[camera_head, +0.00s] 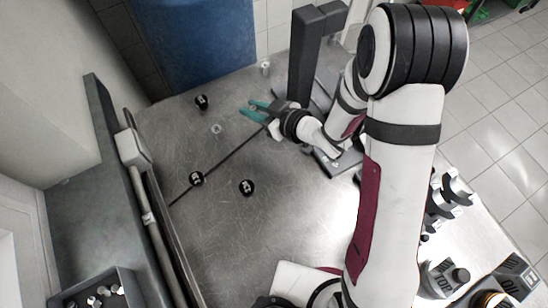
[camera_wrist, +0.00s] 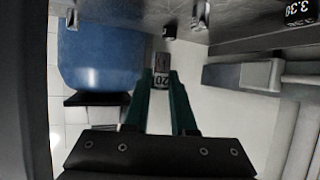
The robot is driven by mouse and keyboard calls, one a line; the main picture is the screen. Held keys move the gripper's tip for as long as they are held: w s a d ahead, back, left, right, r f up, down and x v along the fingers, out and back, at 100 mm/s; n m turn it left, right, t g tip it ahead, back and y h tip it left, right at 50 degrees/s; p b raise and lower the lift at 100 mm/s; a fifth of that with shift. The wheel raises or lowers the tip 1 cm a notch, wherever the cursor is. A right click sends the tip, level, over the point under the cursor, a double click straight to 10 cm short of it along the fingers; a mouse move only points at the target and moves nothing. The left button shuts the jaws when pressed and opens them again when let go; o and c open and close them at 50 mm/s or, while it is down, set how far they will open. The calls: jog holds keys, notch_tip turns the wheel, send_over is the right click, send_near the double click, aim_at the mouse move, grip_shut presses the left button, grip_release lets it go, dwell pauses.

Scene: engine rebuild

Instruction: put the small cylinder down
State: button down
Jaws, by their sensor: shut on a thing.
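My gripper (camera_head: 248,108) reaches left over the metal table, its two teal fingers shut on a small cylinder. In the wrist view the small cylinder (camera_wrist: 162,70) is silvery with a dark band marked "20", and it sits between the fingertips (camera_wrist: 161,76). In the head view it is too small to make out clearly between the fingers. The gap between it and the table top cannot be told.
The metal table (camera_head: 150,130) holds black cylinders: one at the back (camera_head: 201,102), two nearer the front (camera_head: 196,178) (camera_head: 247,187). A small silver cylinder (camera_head: 217,129) stands left of my gripper, another (camera_head: 265,68) at the back. A dark grey post (camera_head: 304,55) rises behind my wrist.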

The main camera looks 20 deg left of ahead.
jog(key=n+g, duration=0.2)
send_over(279, 167)
jog(key=shift+y, duration=0.4)
notch_tip(279, 167, down, 10)
jog(key=shift+r, duration=0.2)
jog(key=shift+f, duration=0.1)
jog(key=c, duration=0.7)
grip_release()
jog(key=shift+c, duration=0.2)
